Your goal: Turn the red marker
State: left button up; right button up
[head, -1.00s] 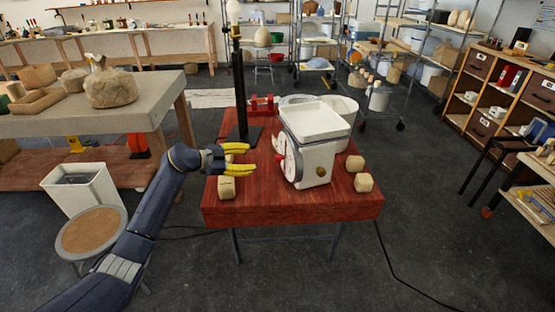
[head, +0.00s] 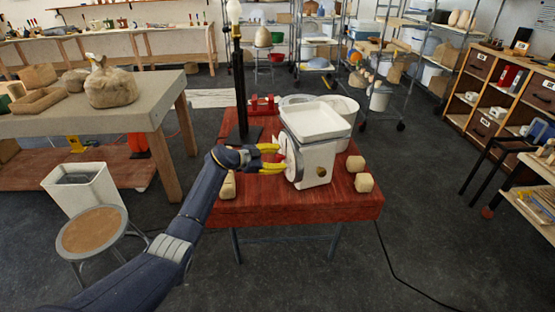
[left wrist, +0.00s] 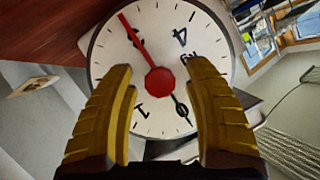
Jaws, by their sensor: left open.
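The red marker (left wrist: 159,82) is a red hub with a pointer on a white round dial (left wrist: 155,30) with black numbers. In the left wrist view the pointer runs to the upper left. My left gripper (head: 283,158) has yellow fingers and is open at the dial. In the left wrist view its fingers (left wrist: 160,70) lie on either side of the hub; whether they touch the dial I cannot tell. My right gripper is not in view.
The red table (head: 265,212) also bears a black lamp stand (head: 239,90) with a bulb on top, a red rack (head: 263,104) and wooden blocks (head: 364,183). A grey workbench (head: 120,118) stands left, with a stool (head: 92,232) in front of it.

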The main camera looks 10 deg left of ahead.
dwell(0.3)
pick_arm(q)
grip_shut()
dwell(0.3)
